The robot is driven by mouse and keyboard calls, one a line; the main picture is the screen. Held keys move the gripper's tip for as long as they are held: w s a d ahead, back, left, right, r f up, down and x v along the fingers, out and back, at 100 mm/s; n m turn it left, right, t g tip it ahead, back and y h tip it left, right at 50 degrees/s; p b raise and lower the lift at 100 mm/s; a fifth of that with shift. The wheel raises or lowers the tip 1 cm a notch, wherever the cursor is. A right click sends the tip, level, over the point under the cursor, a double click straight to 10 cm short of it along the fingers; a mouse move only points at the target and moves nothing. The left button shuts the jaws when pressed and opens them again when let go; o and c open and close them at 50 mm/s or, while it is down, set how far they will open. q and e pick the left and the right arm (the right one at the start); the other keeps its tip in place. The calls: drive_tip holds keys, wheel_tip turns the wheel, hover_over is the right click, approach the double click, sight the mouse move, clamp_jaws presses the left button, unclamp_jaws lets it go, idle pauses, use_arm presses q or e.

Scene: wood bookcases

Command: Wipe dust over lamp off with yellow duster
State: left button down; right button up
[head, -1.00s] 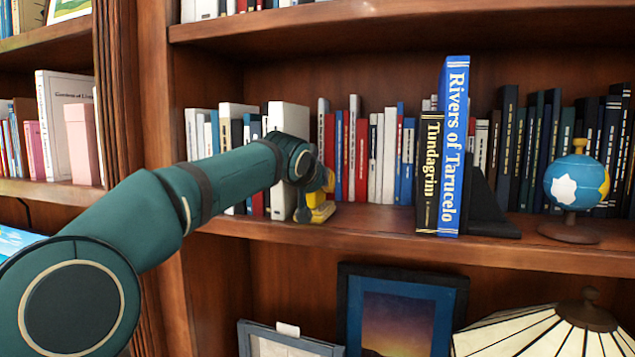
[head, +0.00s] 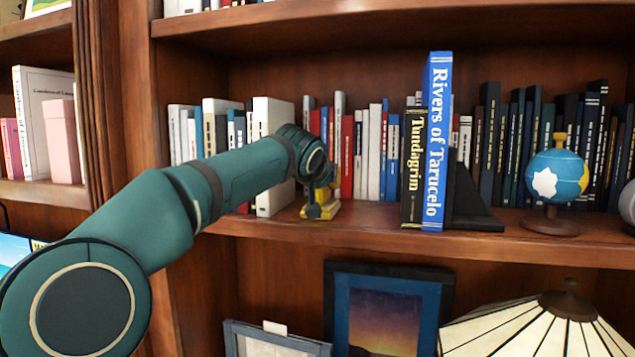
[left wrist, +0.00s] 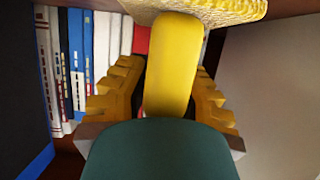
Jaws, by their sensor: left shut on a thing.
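My left arm reaches in from the left, and its gripper (head: 318,198) is at the middle shelf, in front of the books. In the left wrist view, the gripper (left wrist: 165,85) is shut on the yellow handle of the duster (left wrist: 173,60). The duster's pale yellow, rough-textured head shows at the top of that view. In the head view, the duster and the yellow fingers are hard to tell apart. The lamp (head: 535,325) has a cream paneled shade with a dark cap and stands at the lower right, below the shelf and apart from the gripper. I cannot make out dust on it. My right gripper is not in view.
The shelf edge (head: 380,232) runs between the gripper and the lamp. Tall books Tundagrim (head: 413,170) and Rivers of Tarucelo (head: 436,140), a dark bookend (head: 470,205) and a globe (head: 555,180) stand right of the gripper. Below are framed pictures (head: 388,310).

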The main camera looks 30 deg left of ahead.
use_arm(q)
drive_tip(key=shift+w+d, duration=0.2)
drive_tip(key=shift+d, duration=0.45)
drive_tip(key=shift+w+d, duration=0.15)
drive_tip(key=shift+d, duration=0.5)
drive_tip(key=shift+w+d+f+b, duration=0.1)
drive_tip(key=shift+w+d+b, duration=0.2)
drive_tip(key=shift+d, duration=0.4)
drive_tip(key=shift+w+d+b, duration=0.1)
drive_tip(key=shift+d+b, duration=0.25)
drive_tip(key=shift+d, duration=0.35)
drive_tip(key=shift+w+d+b, duration=0.1)
drive_tip(key=shift+w+d, duration=0.15)
drive_tip(key=shift+d, duration=0.9)
drive_tip(key=shift+w+d+b, duration=0.15)
drive_tip(key=shift+w+d, duration=0.1)
drive_tip(key=shift+d, duration=0.9)
drive_tip(key=shift+w+d+b, duration=0.1)
drive_tip(key=shift+w+d, duration=0.15)
drive_tip(key=shift+d, duration=0.9)
drive_tip(key=shift+a, duration=0.1)
